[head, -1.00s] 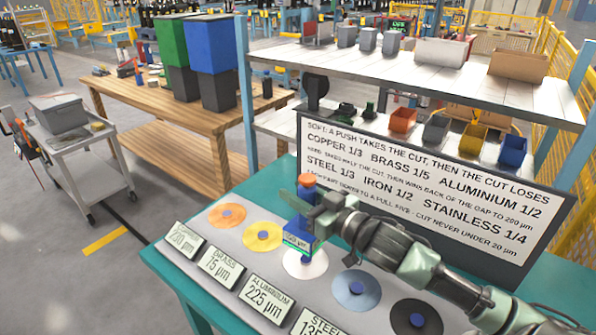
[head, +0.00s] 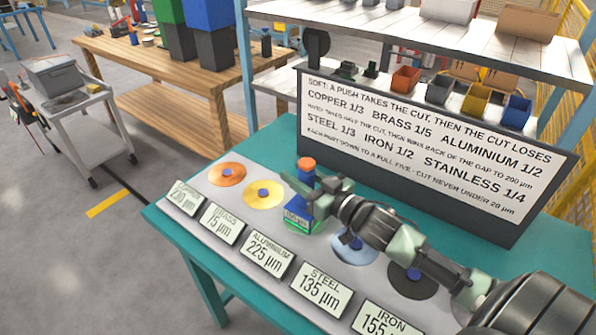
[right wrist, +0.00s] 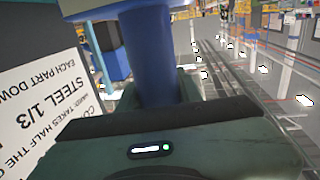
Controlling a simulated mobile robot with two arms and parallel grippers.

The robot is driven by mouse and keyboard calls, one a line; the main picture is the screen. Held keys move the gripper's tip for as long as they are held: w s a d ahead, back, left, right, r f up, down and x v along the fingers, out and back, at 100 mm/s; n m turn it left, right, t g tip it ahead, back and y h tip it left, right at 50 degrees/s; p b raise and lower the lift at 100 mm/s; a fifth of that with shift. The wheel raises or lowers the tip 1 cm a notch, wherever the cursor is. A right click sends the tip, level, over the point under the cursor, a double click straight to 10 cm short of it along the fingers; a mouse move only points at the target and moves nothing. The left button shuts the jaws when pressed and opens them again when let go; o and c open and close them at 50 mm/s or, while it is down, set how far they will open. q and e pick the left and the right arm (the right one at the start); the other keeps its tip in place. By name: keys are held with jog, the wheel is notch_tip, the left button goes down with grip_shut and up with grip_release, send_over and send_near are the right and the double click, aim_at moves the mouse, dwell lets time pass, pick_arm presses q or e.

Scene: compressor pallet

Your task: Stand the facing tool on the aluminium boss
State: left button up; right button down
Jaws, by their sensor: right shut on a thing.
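The facing tool has an orange cap (head: 306,163) and a blue lower body (head: 297,212) with a small lit display. It is upright over the aluminium place, third in the row of discs. The pale aluminium disc and its boss are almost wholly hidden behind the tool, and green shows around the tool's foot. I cannot tell whether foot and boss touch. My right gripper (head: 314,193) is shut on the tool's shaft below the cap. In the right wrist view the blue shaft (right wrist: 150,60) stands between the jaws. My left gripper is not in view.
Copper (head: 227,174) and yellow (head: 264,195) discs lie left of the tool, blue-grey (head: 347,252) and black (head: 412,283) discs right, on a grey strip. The aluminium plate (head: 266,253) reads 225 µm. A large sign board (head: 430,150) stands close behind my right arm.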

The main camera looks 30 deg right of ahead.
jog(key=shift+r, duration=0.2)
jog(key=c, duration=0.9)
grip_release()
jog(key=shift+f, duration=0.2)
jog(key=shift+c, duration=0.2)
jog(key=shift+s, duration=0.1)
jog(key=shift+r, duration=0.1)
jog(key=v, duration=1.2)
jog(key=shift+b, duration=0.3)
